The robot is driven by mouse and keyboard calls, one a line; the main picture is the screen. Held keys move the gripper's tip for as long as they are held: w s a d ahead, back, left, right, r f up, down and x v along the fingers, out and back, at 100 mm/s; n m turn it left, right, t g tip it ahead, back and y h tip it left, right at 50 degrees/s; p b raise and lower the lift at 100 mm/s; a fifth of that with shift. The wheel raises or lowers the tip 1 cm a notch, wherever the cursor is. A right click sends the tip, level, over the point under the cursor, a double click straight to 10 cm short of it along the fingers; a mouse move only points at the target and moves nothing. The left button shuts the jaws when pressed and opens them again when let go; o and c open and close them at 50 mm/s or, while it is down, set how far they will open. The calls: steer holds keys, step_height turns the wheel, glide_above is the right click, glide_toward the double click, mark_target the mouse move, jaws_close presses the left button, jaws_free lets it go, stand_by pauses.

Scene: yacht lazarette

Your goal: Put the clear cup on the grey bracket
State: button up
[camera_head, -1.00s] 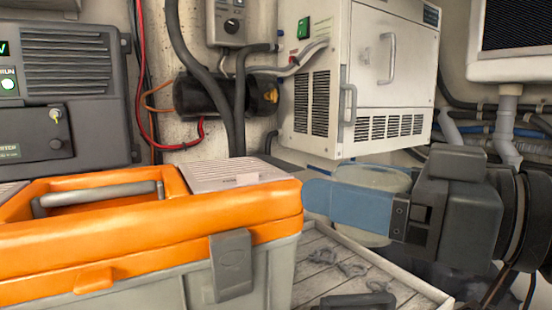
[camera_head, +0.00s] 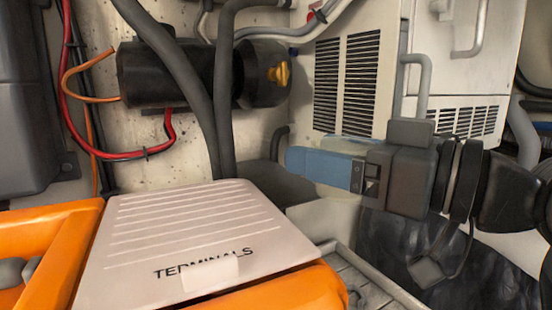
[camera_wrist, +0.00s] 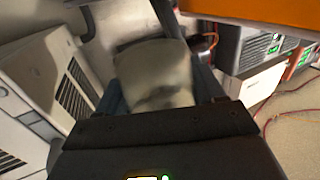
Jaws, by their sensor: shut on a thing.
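My gripper (camera_head: 312,168) has blue fingers and is shut on the clear cup (camera_wrist: 155,72). In the wrist view the cup is a cloudy, see-through shape between the fingers. In the head view the near finger hides most of it; a pale strip shows below. The cup is held in the air, right of the orange toolbox. A dark grey ledge-like piece (camera_head: 268,181) by the wall, just left of the fingertips, may be the grey bracket. Its shape is partly hidden, and I see a gap or overlap with the cup only unclearly.
The orange toolbox (camera_head: 62,236) with its pale TERMINALS lid (camera_head: 190,228) fills the lower left. Thick dark hoses (camera_head: 222,105) and a black cylinder (camera_head: 165,72) stand behind. A white vented cabinet (camera_head: 450,75) is close behind my gripper. A pale tray (camera_head: 365,282) lies below.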

glide_above(274, 184)
steer(key=shift+w, duration=0.15)
steer(key=shift+f+b, duration=0.9)
steer(key=shift+f, duration=0.85)
steer(key=shift+f, duration=0.15)
steer(key=o, duration=0.6)
steer(key=shift+f, duration=0.1)
steer(key=shift+c, duration=0.2)
steer(key=shift+o, duration=0.9)
